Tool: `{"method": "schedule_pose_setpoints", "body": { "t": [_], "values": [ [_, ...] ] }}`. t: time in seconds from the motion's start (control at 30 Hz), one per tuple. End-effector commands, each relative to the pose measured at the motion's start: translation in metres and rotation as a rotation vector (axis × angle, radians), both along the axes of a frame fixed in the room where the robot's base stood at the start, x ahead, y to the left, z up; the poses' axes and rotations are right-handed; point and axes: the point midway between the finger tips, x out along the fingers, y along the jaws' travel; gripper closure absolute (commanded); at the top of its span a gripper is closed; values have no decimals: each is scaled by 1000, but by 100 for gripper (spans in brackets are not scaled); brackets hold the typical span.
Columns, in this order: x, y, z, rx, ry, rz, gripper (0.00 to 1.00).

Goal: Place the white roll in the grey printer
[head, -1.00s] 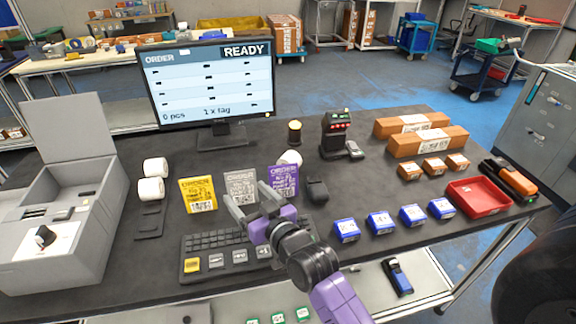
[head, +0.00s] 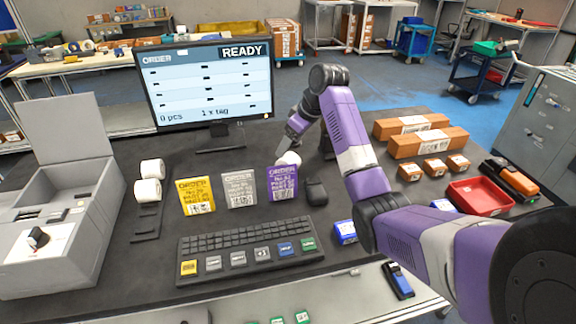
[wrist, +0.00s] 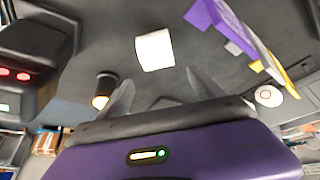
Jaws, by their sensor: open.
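The grey printer (head: 48,225) stands at the left of the table with its lid raised. A white roll (head: 289,158) lies behind the purple card; it also shows in the wrist view (wrist: 154,50), just beyond the fingertips. Two more white rolls, an upper one (head: 152,169) and a lower one (head: 147,191), sit on a dark holder beside the printer. My gripper (head: 284,147) is close to the roll behind the cards. In the wrist view my gripper (wrist: 164,88) has its fingers apart with nothing between them. The fingertips are partly hidden in the head view.
Yellow (head: 196,196), grey (head: 239,189) and purple (head: 283,184) order cards stand behind the keyboard (head: 248,250). The monitor (head: 207,85) stands behind. A small black cylinder with an orange top (wrist: 105,88) is near my gripper. My arm crosses the right side.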

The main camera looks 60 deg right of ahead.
Motion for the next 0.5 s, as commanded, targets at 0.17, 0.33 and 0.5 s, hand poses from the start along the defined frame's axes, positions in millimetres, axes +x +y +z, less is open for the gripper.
{"method": "schedule_pose_setpoints", "body": {
  "t": [0.17,0.33,0.5],
  "values": [
    [-13,-2,3,30,60,32,24],
    [-7,-2,-14,33,64,33,24],
    [-2,-2,-30,34,63,33,24]
  ]
}}
